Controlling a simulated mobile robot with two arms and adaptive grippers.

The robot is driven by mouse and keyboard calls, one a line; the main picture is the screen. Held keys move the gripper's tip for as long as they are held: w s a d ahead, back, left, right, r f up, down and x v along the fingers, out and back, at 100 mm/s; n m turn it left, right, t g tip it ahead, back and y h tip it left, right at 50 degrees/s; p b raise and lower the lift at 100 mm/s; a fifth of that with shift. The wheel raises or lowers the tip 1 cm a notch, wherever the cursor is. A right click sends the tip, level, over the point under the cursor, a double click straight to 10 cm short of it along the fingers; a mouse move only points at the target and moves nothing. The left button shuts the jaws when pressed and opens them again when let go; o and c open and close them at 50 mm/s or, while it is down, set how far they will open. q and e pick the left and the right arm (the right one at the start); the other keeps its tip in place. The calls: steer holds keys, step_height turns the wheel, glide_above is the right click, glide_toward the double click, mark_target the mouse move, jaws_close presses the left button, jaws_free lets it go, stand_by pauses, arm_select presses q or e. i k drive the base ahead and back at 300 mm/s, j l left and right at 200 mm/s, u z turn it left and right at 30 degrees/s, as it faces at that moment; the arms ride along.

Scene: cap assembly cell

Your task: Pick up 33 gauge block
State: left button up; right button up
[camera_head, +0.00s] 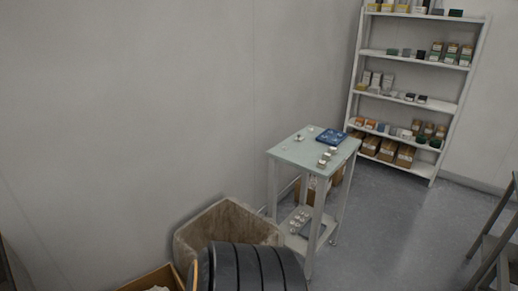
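A small pale-green-topped table (290,149) stands against the wall right of centre. On it lie a blue tray or block (331,136) and several small light metallic pieces (326,158) near the front right edge. Another small piece (299,138) lies at the back left of the top. I cannot tell which of these, if any, is the 33 gauge block; they are too small to read. Neither of my grippers is in view.
The table's lower shelf holds a dark tray (312,229) and small round pieces. A large worn bin (222,226) and a black ribbed object (249,268) block the front. White shelving (408,95) with boxes stands behind. Floor (400,220) to the right is open.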

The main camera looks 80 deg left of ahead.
mark_target(326, 156)
steer(key=u, duration=2.05)
